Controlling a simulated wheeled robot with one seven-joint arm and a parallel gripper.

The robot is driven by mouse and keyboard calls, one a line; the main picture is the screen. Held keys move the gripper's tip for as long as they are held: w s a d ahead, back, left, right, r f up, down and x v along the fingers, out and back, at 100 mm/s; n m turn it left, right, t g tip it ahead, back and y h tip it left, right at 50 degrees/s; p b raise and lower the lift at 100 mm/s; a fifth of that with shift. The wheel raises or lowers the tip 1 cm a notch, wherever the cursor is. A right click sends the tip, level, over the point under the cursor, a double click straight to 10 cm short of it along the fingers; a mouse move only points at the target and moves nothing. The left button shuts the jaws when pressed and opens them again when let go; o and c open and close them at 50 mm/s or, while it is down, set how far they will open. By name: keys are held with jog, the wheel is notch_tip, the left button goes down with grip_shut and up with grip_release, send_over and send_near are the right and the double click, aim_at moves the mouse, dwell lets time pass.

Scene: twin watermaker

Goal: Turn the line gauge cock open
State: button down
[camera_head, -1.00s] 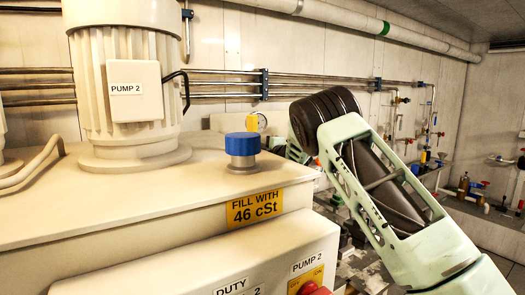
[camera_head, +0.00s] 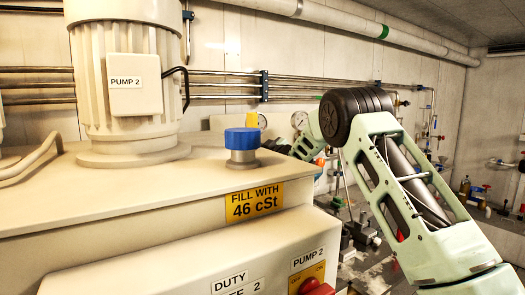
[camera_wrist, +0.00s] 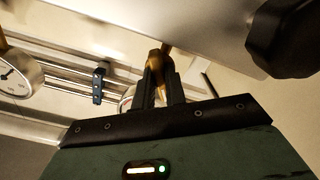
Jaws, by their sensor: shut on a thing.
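In the wrist view, my gripper (camera_wrist: 160,82) has its two dark fingers close together, shut on a small brass-coloured part (camera_wrist: 155,58), which looks like the line gauge cock. The fingers hide much of it, so its handle angle cannot be told. A round white gauge (camera_wrist: 15,75) is at the left edge. In the head view, the end of my arm reaches left behind the blue-capped tank filler, and the fingertips and the cock are not clear there. A gauge with a white face (camera_head: 299,120) shows just left of my black arm joint.
The cream tank with its blue filler cap (camera_head: 242,140) and the Pump 2 motor (camera_head: 125,75) fill the left. Steel pipes (camera_head: 225,90) run along the wall. In the wrist view, a dark knob-like shape (camera_wrist: 285,38) is at the upper right, near the gripper.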

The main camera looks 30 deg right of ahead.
jog(key=m, duration=0.6)
jog(key=shift+f+p, duration=0.1)
jog(key=shift+p, duration=0.2)
jog(key=shift+m, duration=0.4)
jog(key=c, duration=1.4)
grip_release()
jog(key=shift+c, duration=0.2)
jog(key=shift+s, duration=0.1)
jog(key=s+b, duration=0.5)
jog(key=s, duration=1.2)
jog(key=shift+s+d, duration=0.15)
jog(key=shift+d, duration=0.15)
